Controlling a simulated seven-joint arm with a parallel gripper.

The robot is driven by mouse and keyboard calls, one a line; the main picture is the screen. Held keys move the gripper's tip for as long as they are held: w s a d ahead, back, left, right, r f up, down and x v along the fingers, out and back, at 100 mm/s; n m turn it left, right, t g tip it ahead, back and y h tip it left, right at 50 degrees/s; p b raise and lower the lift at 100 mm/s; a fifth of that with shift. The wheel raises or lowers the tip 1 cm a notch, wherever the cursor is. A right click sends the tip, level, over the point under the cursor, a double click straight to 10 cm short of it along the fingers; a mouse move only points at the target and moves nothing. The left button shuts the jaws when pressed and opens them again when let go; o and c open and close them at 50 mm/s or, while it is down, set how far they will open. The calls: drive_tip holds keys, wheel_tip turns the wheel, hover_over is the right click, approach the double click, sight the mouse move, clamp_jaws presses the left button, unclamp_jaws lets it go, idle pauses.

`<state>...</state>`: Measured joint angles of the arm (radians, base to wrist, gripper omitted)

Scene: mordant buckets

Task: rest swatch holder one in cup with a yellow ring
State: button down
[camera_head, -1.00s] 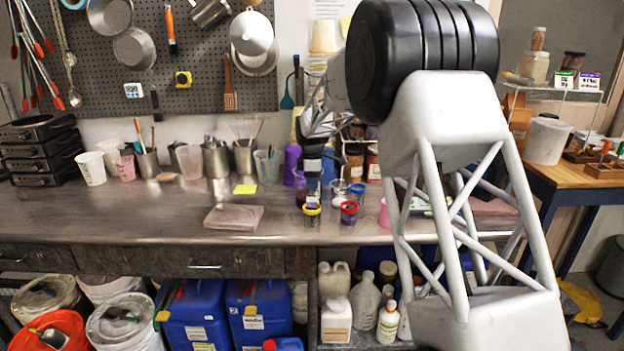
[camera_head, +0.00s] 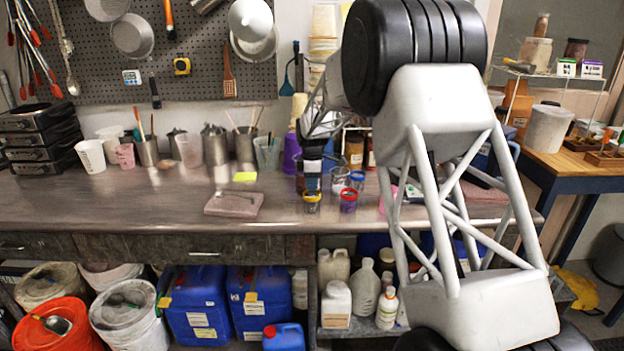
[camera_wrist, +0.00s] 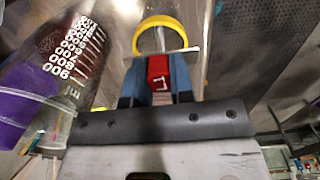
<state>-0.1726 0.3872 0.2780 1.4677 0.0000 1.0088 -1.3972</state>
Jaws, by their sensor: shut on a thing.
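My gripper (camera_head: 312,186) is shut on a small red block with a white mark, swatch holder one (camera_wrist: 158,70), between its blue fingers in the wrist view. The cup with a yellow ring (camera_head: 312,201) stands on the bench directly below my gripper. Its yellow ring (camera_wrist: 160,28) shows just beyond the fingertips in the wrist view. A thin pale bar crosses near the ring's close edge, by the red block. I cannot tell whether the holder touches the cup. The holder is too small to make out in the head view.
A cup with a red ring (camera_head: 348,201) stands just right, with blue-ringed cups (camera_head: 357,180) behind it. A purple vessel (camera_head: 291,153) stands behind left; a clear measuring beaker (camera_wrist: 68,50) is close in the wrist view.

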drive_tip(key=shift+f, duration=0.7)
drive_tip(key=c, duration=0.9)
unclamp_jaws()
drive_tip(key=shift+r, duration=0.1)
drive_tip(key=shift+r, duration=3.75)
drive_tip(key=shift+s, duration=0.1)
